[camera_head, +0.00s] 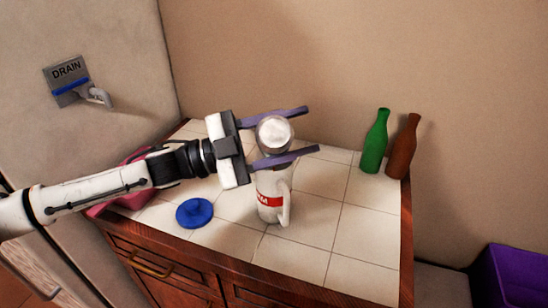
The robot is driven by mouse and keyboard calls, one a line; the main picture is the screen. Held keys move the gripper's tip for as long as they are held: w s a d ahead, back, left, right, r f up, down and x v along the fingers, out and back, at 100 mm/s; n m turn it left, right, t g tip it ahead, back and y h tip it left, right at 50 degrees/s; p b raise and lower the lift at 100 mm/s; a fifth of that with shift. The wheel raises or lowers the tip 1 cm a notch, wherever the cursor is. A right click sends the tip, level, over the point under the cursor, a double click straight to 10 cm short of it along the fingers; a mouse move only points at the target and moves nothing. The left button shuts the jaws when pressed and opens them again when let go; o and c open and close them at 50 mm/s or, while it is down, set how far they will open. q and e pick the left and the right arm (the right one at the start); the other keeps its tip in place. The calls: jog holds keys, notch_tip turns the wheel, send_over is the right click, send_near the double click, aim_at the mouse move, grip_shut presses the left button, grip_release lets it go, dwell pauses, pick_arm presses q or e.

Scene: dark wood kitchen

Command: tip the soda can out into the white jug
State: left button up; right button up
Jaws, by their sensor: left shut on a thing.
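The soda can (275,132) shows as a round silvery end facing me, between the two purple fingers of my left gripper (280,135). My left gripper is shut on the can and holds it at or above the top of the white jug. The white jug (268,186) stands upright on the tiled counter, with a red label and a handle on its right side. The can and gripper hide the jug's mouth. I cannot tell how far the can is tilted or whether it touches the jug. My right gripper is out of view.
A blue round lid-like thing (194,212) lies left of the jug on the tiled counter (300,261). A green bottle (374,146) and a brown bottle (403,151) stand at the back right. A pink thing (133,198) lies partly behind my left arm. The front right counter is clear.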

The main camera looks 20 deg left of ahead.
pick_arm(q)
jog(key=shift+w+r+n, duration=0.1)
jog(key=shift+w+n, duration=0.1)
jog(key=shift+n, duration=0.3)
dwell(0.3)
dwell(0.9)
